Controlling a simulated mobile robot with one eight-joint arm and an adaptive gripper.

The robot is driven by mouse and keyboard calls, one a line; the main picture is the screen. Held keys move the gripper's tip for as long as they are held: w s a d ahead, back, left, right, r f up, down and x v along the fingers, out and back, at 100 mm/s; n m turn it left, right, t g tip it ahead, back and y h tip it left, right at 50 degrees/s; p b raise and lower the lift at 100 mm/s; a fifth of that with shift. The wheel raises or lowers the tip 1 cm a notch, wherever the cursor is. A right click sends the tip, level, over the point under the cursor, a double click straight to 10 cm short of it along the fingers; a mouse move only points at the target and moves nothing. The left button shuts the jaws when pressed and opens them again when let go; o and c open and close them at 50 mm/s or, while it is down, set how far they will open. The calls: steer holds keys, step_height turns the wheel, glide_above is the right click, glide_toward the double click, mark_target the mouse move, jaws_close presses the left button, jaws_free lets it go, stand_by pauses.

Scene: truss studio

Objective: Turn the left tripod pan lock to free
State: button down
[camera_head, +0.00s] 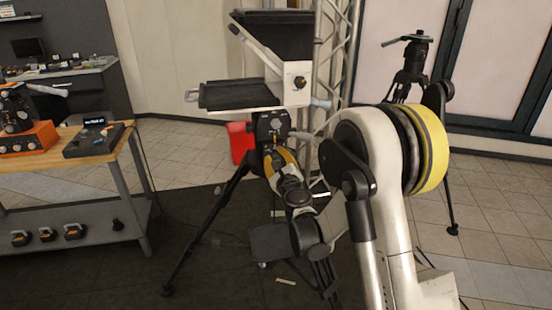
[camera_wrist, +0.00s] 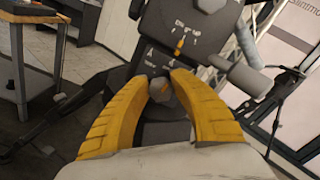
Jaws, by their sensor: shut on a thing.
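The left tripod (camera_head: 215,215) carries a teleprompter rig on its dark head (camera_head: 272,124). In the wrist view the head (camera_wrist: 195,22) shows small white marks and a thin yellow pointer. Below them is the pan lock (camera_wrist: 160,90), a small grey knob. My gripper (camera_wrist: 163,82) has its two yellow fingers closed around this knob, one on each side. In the head view my gripper (camera_head: 280,157) is at the front of the tripod head, just below it; the knob is hidden there. I cannot read the lock's setting.
A grey padded handle (camera_wrist: 242,76) sticks out right of the fingers. A second tripod (camera_head: 412,65) stands at the back right by a truss (camera_head: 336,60). A wooden-topped workbench (camera_head: 75,160) with equipment is at left. A red case (camera_head: 240,141) stands behind the left tripod.

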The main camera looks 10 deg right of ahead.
steer(key=shift+n, duration=1.5)
steer(key=c, duration=1.1)
jaws_free()
